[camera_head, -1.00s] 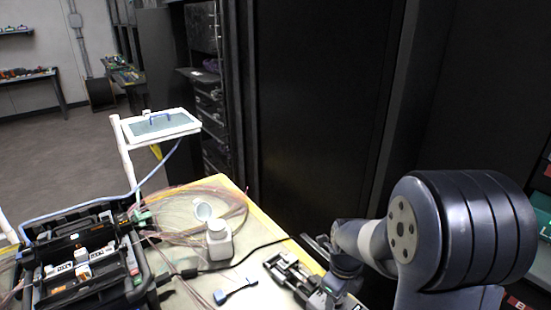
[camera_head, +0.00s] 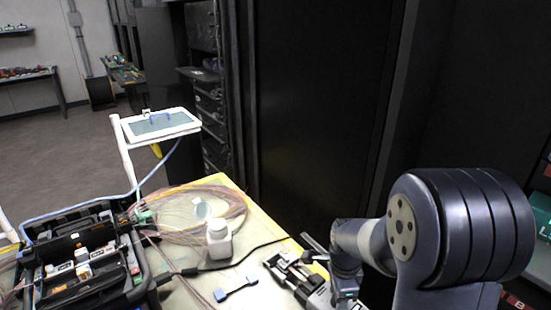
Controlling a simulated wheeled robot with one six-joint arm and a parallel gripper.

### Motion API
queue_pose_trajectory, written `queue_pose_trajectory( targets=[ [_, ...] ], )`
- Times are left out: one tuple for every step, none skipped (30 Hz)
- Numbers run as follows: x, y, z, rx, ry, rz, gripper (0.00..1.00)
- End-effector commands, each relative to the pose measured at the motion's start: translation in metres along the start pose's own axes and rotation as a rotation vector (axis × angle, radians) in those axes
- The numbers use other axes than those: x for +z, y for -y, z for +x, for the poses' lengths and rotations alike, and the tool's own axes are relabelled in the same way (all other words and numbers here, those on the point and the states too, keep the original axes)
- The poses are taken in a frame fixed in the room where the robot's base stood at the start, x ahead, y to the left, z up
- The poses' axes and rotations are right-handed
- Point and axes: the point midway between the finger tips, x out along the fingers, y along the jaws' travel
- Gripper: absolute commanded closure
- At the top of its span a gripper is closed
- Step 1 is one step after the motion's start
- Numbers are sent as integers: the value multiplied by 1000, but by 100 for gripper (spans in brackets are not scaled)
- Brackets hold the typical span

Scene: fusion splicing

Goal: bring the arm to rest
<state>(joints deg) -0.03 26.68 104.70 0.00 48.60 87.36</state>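My arm stands at the right, with a large dark ribbed joint and a grey link. Its wrist bends down over the right edge of the work table (camera_head: 262,215). My gripper (camera_head: 315,248) is small and dark, just left of the wrist, beside and seemingly above a dark metal device (camera_head: 288,272) on the table. The frames do not show whether its fingers are open or shut, and I see nothing clearly held in it.
A black splicer case (camera_head: 85,275) fills the table's left. A white-framed screen (camera_head: 160,124) stands behind. Tall dark cabinets (camera_head: 320,110) rise close behind the table.

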Motion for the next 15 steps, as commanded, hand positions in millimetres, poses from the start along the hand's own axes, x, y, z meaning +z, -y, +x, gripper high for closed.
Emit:
queue_pose_trajectory(
  targets=[
    [0, 0, 0, 0, 0, -39, 52],
    [0, 0, 0, 0, 0, -63, 52],
    [0, 0, 0, 0, 0, -96, 52],
    [0, 0, 0, 0, 0, -120, 52],
    [0, 0, 0, 0, 0, -145, 52],
    [0, 0, 0, 0, 0, -178, 52],
    [0, 0, 0, 0, 0, -203, 52],
    [0, 0, 0, 0, 0, -228, 52],
    [0, 0, 0, 0, 0, -261, 52],
    [0, 0, 0, 0, 0, -285, 52],
    [0, 0, 0, 0, 0, -309, 52],
    [0, 0, 0, 0, 0, -342, 52],
    [0, 0, 0, 0, 0, -367, 52],
    [0, 0, 0, 0, 0, -392, 52],
    [0, 0, 0, 0, 0, -424, 52]
  ],
)
